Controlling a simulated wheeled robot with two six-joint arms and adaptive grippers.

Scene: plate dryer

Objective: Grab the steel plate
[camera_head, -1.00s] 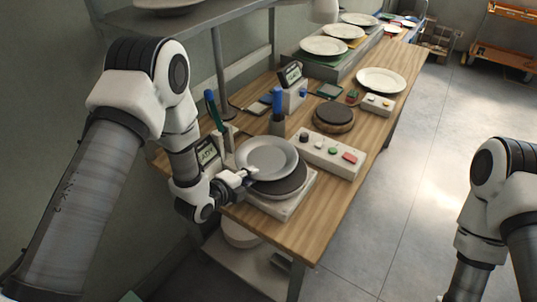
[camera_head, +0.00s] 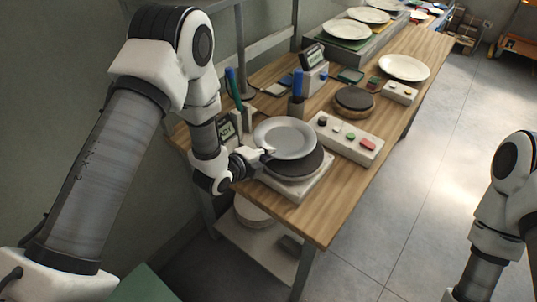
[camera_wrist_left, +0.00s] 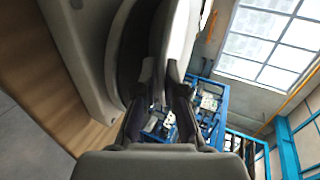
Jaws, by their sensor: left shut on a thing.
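The steel plate (camera_head: 285,137) is a round grey dish above the dark round pad of the white plate dryer (camera_head: 312,190). My left gripper (camera_head: 264,153) is shut on the plate's near-left rim. The plate looks a little above the pad, roughly level. In the left wrist view the plate (camera_wrist_left: 179,35) shows edge-on, with its rim between my left fingers (camera_wrist_left: 160,92). The dark pad (camera_wrist_left: 122,50) is beside it there, with a narrow gap. My right arm shows at the right edge, but its gripper is out of frame.
A control box with colored buttons (camera_head: 345,138) stands right of the dryer. A brown round stand (camera_head: 354,101) and white plates (camera_head: 404,67) are farther back.

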